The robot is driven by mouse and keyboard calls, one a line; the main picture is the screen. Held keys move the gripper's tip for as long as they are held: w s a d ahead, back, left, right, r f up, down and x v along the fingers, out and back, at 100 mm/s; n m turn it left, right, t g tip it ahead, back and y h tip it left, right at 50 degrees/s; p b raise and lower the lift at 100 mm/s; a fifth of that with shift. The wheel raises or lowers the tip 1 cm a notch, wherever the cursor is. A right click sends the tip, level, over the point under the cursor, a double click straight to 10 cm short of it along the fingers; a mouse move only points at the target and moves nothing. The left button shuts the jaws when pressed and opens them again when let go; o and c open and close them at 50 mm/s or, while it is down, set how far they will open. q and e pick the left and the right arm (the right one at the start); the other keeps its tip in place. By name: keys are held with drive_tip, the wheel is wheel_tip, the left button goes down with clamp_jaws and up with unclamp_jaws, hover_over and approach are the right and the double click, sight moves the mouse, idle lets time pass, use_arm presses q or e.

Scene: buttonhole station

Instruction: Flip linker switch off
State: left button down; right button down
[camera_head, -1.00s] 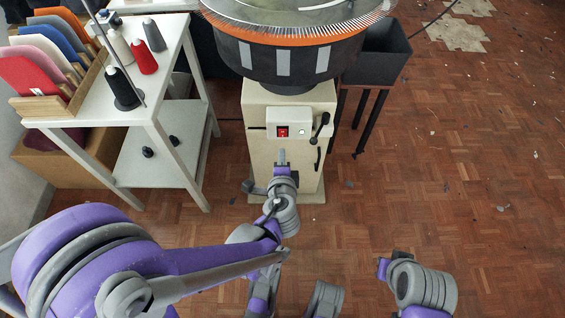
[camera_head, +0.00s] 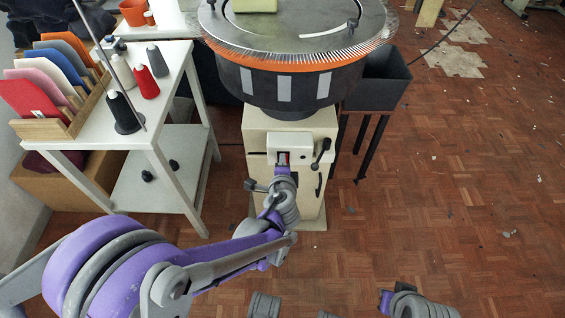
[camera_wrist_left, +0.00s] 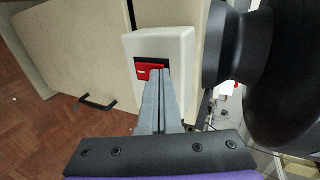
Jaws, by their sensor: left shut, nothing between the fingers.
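The red linker switch (camera_wrist_left: 149,70) sits in a black recess on a cream switch box (camera_wrist_left: 183,45) in the left wrist view. In the head view the box (camera_head: 300,143) is on the front of the machine's pedestal, and the switch (camera_head: 284,158) is mostly covered. My left gripper (camera_wrist_left: 159,72) is shut and empty. Its fingertips overlap the lower right part of the switch; I cannot tell whether they touch it. The left gripper (camera_head: 283,163) also shows in the head view. My right gripper (camera_head: 387,297) is low at the right, its fingers unclear.
The round linker dial (camera_head: 290,75) stands above the pedestal. A dark lever (camera_head: 321,152) sits right of the switch. A white table (camera_head: 165,100) with yarn cones stands at the left, and a dark bin (camera_head: 378,75) at the right. Floor at the right is open.

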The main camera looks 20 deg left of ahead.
use_arm(q)
drive_tip(key=shift+w+r, duration=0.15)
drive_tip(key=shift+w, duration=0.05)
use_arm(e)
drive_tip(key=shift+r, duration=0.15)
use_arm(q)
drive_tip(key=shift+r+p, duration=0.65)
drive_tip(key=shift+r, duration=0.1)
use_arm(e)
drive_tip(key=shift+s+r, duration=0.1)
drive_tip(key=shift+r, duration=0.55)
